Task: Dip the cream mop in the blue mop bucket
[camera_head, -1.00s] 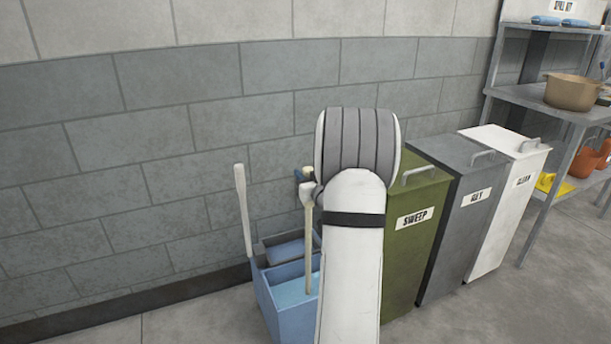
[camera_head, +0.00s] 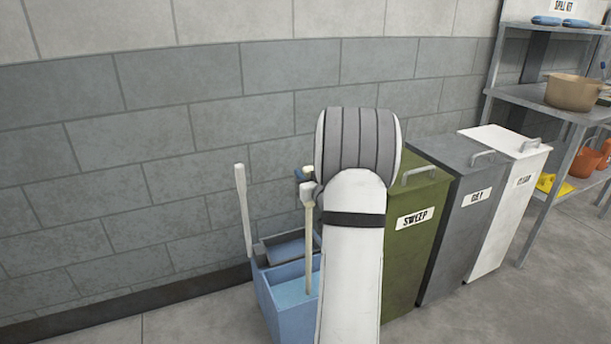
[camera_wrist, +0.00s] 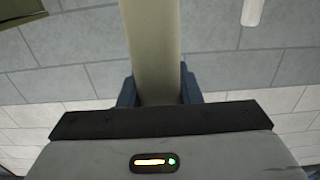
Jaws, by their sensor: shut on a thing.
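The cream mop's handle (camera_head: 309,245) stands close to upright in the head view. Its lower end goes down into the front compartment of the blue mop bucket (camera_head: 288,322), at the light blue surface inside. The mop head is not visible. My gripper (camera_wrist: 157,95) is shut on the mop handle (camera_wrist: 152,40), which runs between its two blue fingers in the wrist view. In the head view, my arm hides most of the gripper and the bucket's right side.
A white upright pole (camera_head: 243,210) rises at the bucket's left. Green SWEEP (camera_head: 415,250), grey (camera_head: 465,230) and white (camera_head: 508,205) bins stand to the right, then a metal shelf (camera_head: 530,97) with a tan pot (camera_head: 572,93). A block wall is behind; floor at the front left is clear.

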